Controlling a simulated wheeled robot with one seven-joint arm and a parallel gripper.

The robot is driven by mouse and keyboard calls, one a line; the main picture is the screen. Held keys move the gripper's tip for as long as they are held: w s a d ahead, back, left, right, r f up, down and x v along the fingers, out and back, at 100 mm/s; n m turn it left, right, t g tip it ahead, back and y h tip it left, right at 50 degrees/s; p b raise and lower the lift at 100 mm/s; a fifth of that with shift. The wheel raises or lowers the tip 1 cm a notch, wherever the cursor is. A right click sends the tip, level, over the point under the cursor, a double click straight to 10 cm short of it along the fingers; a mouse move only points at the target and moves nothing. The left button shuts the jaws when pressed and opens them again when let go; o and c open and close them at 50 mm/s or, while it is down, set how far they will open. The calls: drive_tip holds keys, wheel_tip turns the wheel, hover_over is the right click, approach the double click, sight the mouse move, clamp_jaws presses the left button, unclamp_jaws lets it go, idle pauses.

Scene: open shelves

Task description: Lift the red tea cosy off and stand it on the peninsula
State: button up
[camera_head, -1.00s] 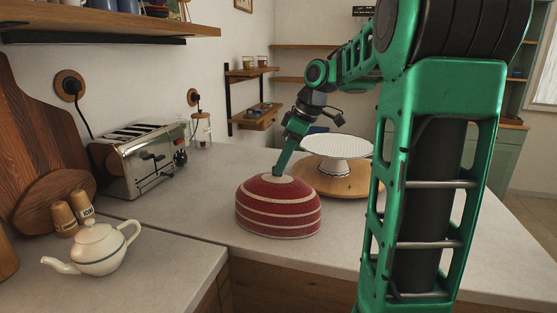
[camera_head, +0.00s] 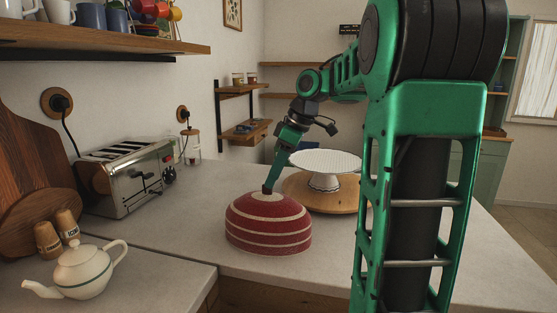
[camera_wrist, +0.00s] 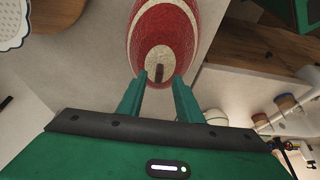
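The red tea cosy (camera_head: 268,225), a dome with cream stripes, stands upright on the pale peninsula top (camera_head: 335,245). The white teapot (camera_head: 80,270) stands uncovered on the counter at the lower left. My gripper (camera_head: 267,188) points down at the cosy's top in the head view. In the wrist view, the fingers of my gripper (camera_wrist: 160,76) are spread, with gaps on both sides of the small dark tab (camera_wrist: 159,72) on the cosy's cream crown. The cosy (camera_wrist: 163,25) runs out of the top of that view.
A white cake stand (camera_head: 325,163) on a round wooden board (camera_head: 305,197) is just behind the cosy. A toaster (camera_head: 130,178) and two wooden shakers (camera_head: 57,233) are to the left. A wall shelf (camera_head: 110,48) overhangs the left counter. Bare top lies in front of the cosy.

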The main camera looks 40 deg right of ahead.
drive_tip(key=v, duration=0.8)
drive_tip(key=shift+s+r, duration=0.1)
drive_tip(key=shift+r, duration=0.05)
drive_tip(key=s+a+f+m+g+h, duration=0.1)
drive_tip(key=s+a+f+m, duration=0.55)
drive_tip(key=f, duration=0.25)
drive_tip(key=s+f+m+g, duration=0.1)
drive_tip(key=s+f+m, duration=0.2)
drive_tip(key=s+f, duration=0.4)
drive_tip(key=s+f+m+g+h, duration=0.1)
drive_tip(key=s+f+m, duration=0.3)
drive_tip(key=s+f, duration=0.3)
drive_tip(key=s, duration=0.4)
drive_tip(key=shift+d+g+h, duration=0.25)
drive_tip(key=shift+g+h, duration=0.05)
drive_tip(key=shift+s+m, duration=0.1)
drive_tip(key=shift+m, duration=0.15)
